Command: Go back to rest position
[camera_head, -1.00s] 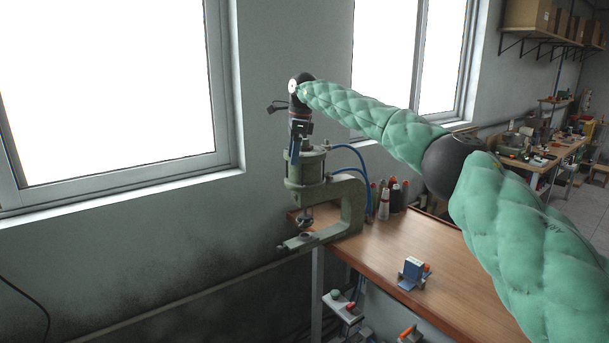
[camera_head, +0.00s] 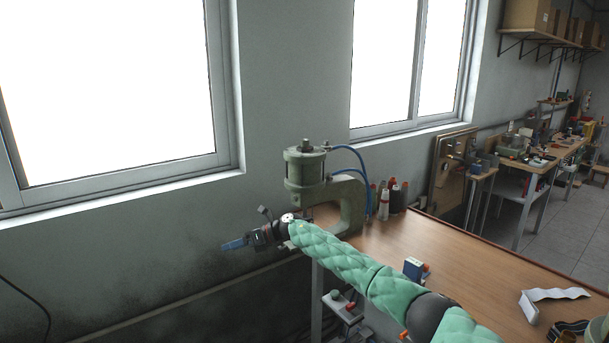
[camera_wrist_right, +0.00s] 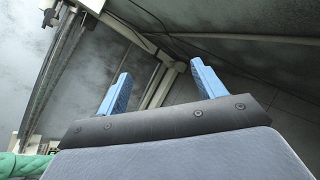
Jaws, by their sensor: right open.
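My right gripper (camera_head: 235,244) is at the end of the green padded arm, left of the workbench and in front of the grey wall. Its blue fingers point left in the head view. In the right wrist view my right gripper (camera_wrist_right: 158,84) has its two blue fingers wide apart with nothing between them. My left gripper is not in the head view.
A green pneumatic press (camera_head: 306,170) stands at the bench's left end, close behind my right arm. The wooden bench (camera_head: 455,262) holds bottles (camera_head: 385,203), a small blue-and-white block (camera_head: 413,268) and a white strip (camera_head: 548,295). Open air lies left of the gripper.

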